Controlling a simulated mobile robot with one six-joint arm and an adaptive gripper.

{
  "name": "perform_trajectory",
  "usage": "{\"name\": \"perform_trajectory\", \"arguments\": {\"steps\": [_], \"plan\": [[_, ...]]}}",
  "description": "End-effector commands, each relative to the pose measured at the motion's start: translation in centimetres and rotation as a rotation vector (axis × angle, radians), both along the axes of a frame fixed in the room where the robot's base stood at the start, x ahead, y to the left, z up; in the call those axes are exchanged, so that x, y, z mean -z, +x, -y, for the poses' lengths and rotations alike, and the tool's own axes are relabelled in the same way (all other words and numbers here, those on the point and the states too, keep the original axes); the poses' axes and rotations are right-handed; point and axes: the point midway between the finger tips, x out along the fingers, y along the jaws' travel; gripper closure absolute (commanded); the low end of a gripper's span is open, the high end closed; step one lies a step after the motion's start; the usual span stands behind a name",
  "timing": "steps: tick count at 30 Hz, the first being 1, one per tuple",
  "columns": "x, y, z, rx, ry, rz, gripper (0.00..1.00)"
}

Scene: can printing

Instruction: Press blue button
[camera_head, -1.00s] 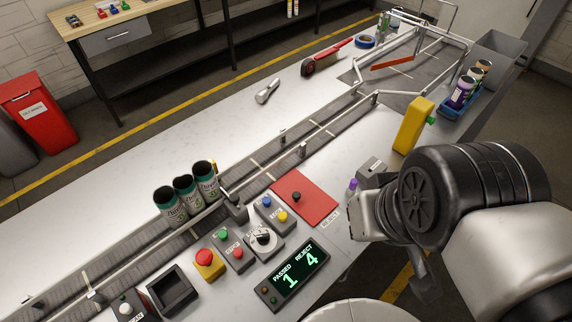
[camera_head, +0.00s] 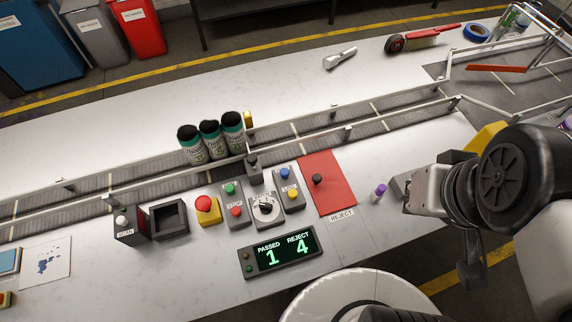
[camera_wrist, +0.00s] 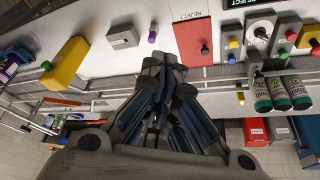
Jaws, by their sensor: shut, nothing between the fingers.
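The blue button (camera_head: 284,174) sits on a small grey box beside a yellow button (camera_head: 292,193), between the dial switch and the red reject mat. It also shows in the wrist view (camera_wrist: 232,59), right of the red mat. My gripper (camera_wrist: 163,62) is shut and empty in the wrist view, apart from the blue button and to the left of it there. In the head view my arm is at the right; the fingertips cannot be made out there.
A black knob stands on the red mat (camera_head: 335,199). A purple-capped item (camera_head: 379,191) stands right of it. A dial switch (camera_head: 265,205), a red emergency button (camera_head: 204,203) and a score display (camera_head: 280,252) are near. Several cans (camera_head: 211,140) stand on the conveyor.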

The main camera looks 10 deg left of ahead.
Motion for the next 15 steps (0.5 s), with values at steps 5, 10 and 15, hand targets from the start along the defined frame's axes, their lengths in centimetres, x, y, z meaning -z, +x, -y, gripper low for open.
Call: {"name": "perform_trajectory", "arguments": {"steps": [5,10,15], "plan": [[1.8,2.3,-0.4,-0.215,-0.179,-0.097,1.0],[4.0,6.5,-2.6,-0.552,-0.455,-0.173,1.0],[6.6,10.8,-7.7,-0.918,-0.739,-0.19,1.0]]}}
